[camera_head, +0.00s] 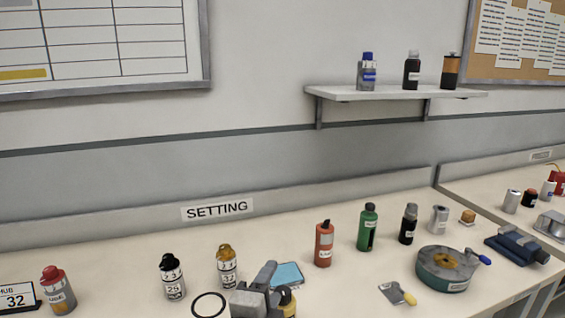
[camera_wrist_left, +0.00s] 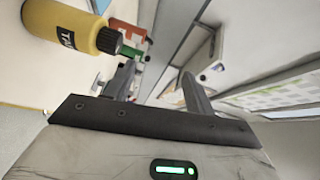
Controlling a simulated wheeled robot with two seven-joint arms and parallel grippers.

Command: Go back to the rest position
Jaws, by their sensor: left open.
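My left gripper (camera_head: 264,290) is at the bottom middle of the head view, above the front of the bench. In the left wrist view its two fingers (camera_wrist_left: 160,88) stand apart with nothing between them. A yellow bottle with a black cap (camera_wrist_left: 65,32) is beside the gripper in the left wrist view. In the head view this bottle (camera_head: 290,307) is mostly hidden behind the gripper. A blue pad (camera_head: 288,273) lies just behind the gripper. A black ring (camera_head: 209,306) lies flat to its left. My right gripper is not in view.
Left of the gripper stand two numbered bottles (camera_head: 173,279) (camera_head: 227,268) and a red-capped bottle (camera_head: 58,292). To the right are a red bottle (camera_head: 324,245), a green bottle (camera_head: 368,228) and a round green device (camera_head: 443,272). A wall shelf (camera_head: 390,93) holds three containers.

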